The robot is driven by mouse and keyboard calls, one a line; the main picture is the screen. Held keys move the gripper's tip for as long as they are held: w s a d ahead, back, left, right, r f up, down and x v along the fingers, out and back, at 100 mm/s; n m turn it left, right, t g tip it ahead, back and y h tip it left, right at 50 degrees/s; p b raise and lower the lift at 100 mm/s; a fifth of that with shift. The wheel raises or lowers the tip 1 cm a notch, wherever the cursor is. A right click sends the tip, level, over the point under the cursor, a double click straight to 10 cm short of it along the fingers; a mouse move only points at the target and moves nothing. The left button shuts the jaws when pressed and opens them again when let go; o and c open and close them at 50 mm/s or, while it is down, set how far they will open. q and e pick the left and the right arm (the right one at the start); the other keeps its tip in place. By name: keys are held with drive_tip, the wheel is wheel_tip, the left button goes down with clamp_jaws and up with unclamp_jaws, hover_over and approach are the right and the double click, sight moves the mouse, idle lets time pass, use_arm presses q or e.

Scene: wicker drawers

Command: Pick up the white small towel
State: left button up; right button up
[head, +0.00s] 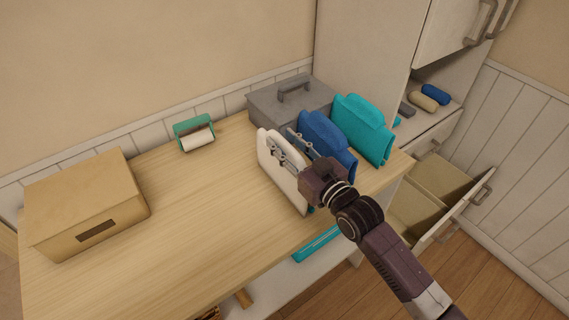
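The white small towel (284,179) hangs or stands upright near the right part of the wooden counter, closest to me in a row of towels. My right gripper (281,140) reaches in from the lower right over this towel. Its two fingers are spread apart; one lies across the white towel's upper part, the other is near the gap beside the blue towel. Whether either finger touches the cloth is unclear. The gripper's body hides the towel's right edge. My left gripper is not in view.
A blue towel (327,139) and a teal towel (363,128) stand just right of the white one. A grey lidded box (275,103) is behind. A tan box (80,195) and a green roller holder (194,129) are left. An open drawer (450,178) is right. The counter's middle is clear.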

clamp_jaws()
drive_tip(key=shift+r, duration=0.15)
